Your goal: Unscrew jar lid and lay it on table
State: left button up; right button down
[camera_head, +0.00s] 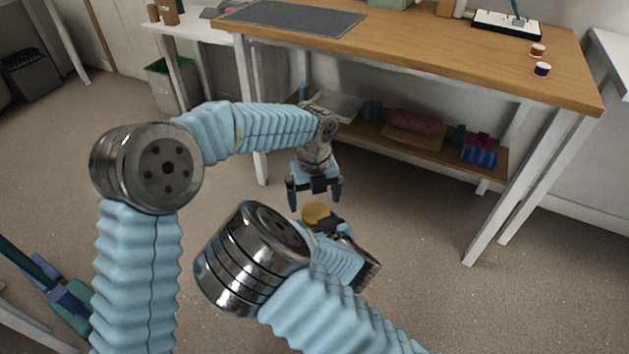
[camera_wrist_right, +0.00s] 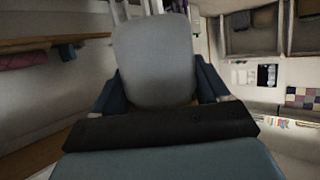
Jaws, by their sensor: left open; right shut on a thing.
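The jar's round golden lid (camera_head: 316,213) shows in the head view, just below my left gripper and above my right one. My left gripper (camera_head: 314,200) points down with its fingers apart, a little above the lid; I see nothing between them. My right gripper (camera_head: 328,228) is mostly hidden behind my own arm. In the right wrist view the jar (camera_wrist_right: 155,60) is a pale grey rounded shape between the two dark fingers of my right gripper (camera_wrist_right: 158,85), which is shut on it. The lid cannot be made out in that view.
The wooden table (camera_head: 440,48) stands ahead, with a dark mat (camera_head: 295,17) at its left and two thread spools (camera_head: 542,70) near its right front edge. A low shelf (camera_head: 400,140) beneath holds cloth and small items. The table's middle front is clear.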

aim_at(313, 210)
pick_arm(q)
jog(key=shift+f, duration=1.7)
jog(key=shift+c, duration=0.2)
jog(key=c, duration=1.1)
jog(key=n, duration=0.3)
jog(key=shift+a, duration=0.1)
jog(key=shift+c, duration=0.2)
jog(key=o, duration=1.2)
jog(key=shift+c, duration=0.2)
jog(key=shift+r, duration=0.15)
